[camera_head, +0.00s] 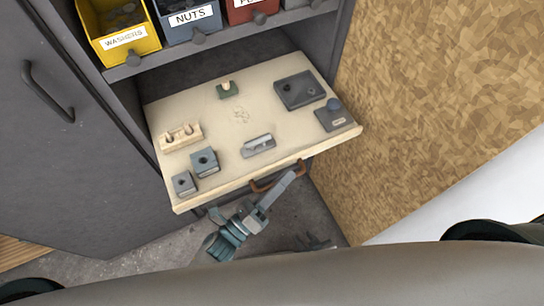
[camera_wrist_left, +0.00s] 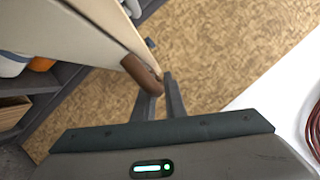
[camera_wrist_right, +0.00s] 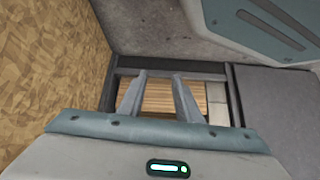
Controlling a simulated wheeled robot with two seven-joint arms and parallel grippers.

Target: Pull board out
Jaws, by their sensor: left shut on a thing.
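The pale wooden board (camera_head: 215,120) sticks out of the grey cabinet under the bins, like a shelf. A brown handle (camera_head: 264,186) is on its front edge. My left gripper (camera_head: 282,186) is at this handle, shut on it. In the left wrist view the handle (camera_wrist_left: 141,73) reaches the fingertips (camera_wrist_left: 160,82), with the board's pale surface (camera_wrist_left: 75,30) to the left. In the right wrist view my right gripper (camera_wrist_right: 160,85) has its fingers apart with nothing between them, above the floor.
Several small parts lie on the board, including a pegged wooden block (camera_head: 181,137), a blue-grey block (camera_head: 205,161) and a dark plate (camera_head: 299,90). Labelled bins, such as the yellow one (camera_head: 121,42), sit above. A particle-board wall (camera_head: 435,100) stands close on the right.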

